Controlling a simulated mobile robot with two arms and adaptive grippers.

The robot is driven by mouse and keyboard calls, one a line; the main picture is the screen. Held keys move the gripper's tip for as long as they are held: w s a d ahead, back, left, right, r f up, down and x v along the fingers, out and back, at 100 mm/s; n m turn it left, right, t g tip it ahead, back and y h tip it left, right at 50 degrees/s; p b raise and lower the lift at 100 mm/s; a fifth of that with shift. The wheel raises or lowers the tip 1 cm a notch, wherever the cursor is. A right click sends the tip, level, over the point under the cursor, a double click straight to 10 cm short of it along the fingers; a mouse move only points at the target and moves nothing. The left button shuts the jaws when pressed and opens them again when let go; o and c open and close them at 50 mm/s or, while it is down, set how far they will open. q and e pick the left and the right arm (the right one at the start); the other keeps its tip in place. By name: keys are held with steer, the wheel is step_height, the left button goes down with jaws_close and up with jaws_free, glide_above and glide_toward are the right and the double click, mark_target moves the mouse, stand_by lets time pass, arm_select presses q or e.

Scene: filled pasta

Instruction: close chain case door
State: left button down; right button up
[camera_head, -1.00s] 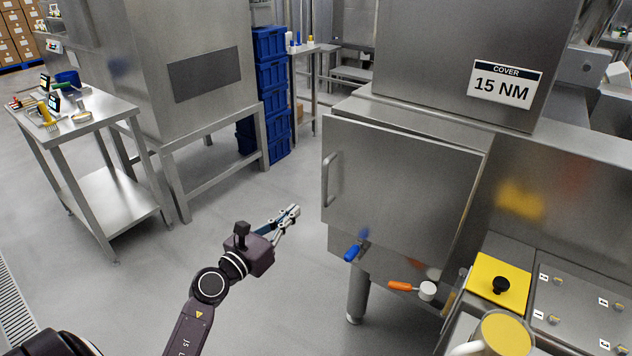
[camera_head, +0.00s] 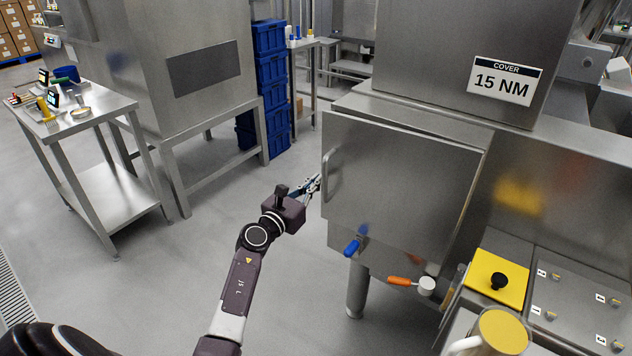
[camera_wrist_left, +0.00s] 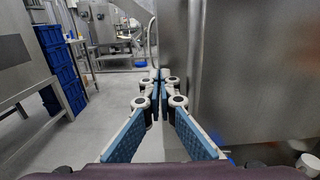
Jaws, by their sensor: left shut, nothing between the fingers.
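The chain case door (camera_head: 395,175) is a brushed steel panel with a bar handle (camera_head: 333,175) on its left side. It stands ajar, with a gap along its top and right edges. In the left wrist view the door (camera_wrist_left: 255,75) fills the right side. My left gripper (camera_head: 314,185) is shut and empty, close to the door's left edge by the handle. I cannot tell whether it touches. In the left wrist view the fingertips of the gripper (camera_wrist_left: 160,76) meet in front of the door's edge. My right gripper is not in view.
Below the door are a blue-handled lever (camera_head: 352,247) and an orange-handled one (camera_head: 400,281). A yellow plate with a black knob (camera_head: 498,280) lies at the right. A steel cart (camera_head: 115,190) and blue crates (camera_head: 270,75) stand left; the floor between is clear.

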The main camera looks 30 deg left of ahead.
arm_select(q)
steer(key=shift+w, duration=0.3)
